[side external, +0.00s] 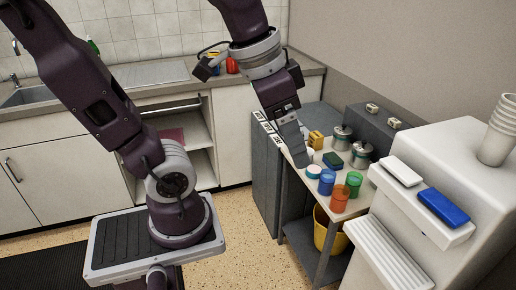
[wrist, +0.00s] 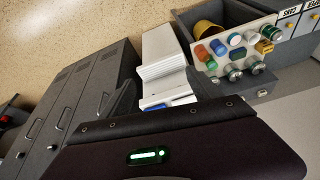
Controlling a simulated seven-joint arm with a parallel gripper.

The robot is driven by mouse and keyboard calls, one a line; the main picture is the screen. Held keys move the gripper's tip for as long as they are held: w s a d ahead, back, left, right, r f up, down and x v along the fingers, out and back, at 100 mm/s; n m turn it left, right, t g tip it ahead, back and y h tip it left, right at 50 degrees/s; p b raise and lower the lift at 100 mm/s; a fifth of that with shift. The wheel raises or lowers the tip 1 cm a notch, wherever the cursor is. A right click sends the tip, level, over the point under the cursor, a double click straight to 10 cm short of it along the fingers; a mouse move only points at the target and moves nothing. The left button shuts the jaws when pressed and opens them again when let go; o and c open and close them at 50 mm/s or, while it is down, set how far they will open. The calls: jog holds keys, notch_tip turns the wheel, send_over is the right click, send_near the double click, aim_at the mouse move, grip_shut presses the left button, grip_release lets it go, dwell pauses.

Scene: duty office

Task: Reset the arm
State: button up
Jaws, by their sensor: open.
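My gripper (side external: 300,158) is a dark grey block at the end of my purple arm. In the side external view it hangs at the left edge of the small table (side external: 338,216), overlapping it in the picture. I cannot tell its height above the tabletop. In the wrist view my gripper (wrist: 176,98) shows two dark fingers spread apart with nothing between them. Its purple body with a green light fills the bottom of that view.
On the table stand a blue cup (side external: 327,181), an orange cup (side external: 340,198), a green cup (side external: 354,184), metal-lidded jars (side external: 361,155) and a yellow block (side external: 315,140). A white dispenser (side external: 445,160) stands at right. A yellow bucket (side external: 322,232) is below. Open floor lies left.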

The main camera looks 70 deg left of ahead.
jog(key=shift+n+t, duration=0.7)
jog(key=shift+n, duration=0.2)
jog(key=s, duration=0.2)
jog(key=s+f, duration=0.1)
jog(key=s, duration=0.2)
jog(key=shift+s+a+f, duration=0.15)
jog(key=shift+s+f, duration=0.15)
jog(key=shift+f, duration=0.05)
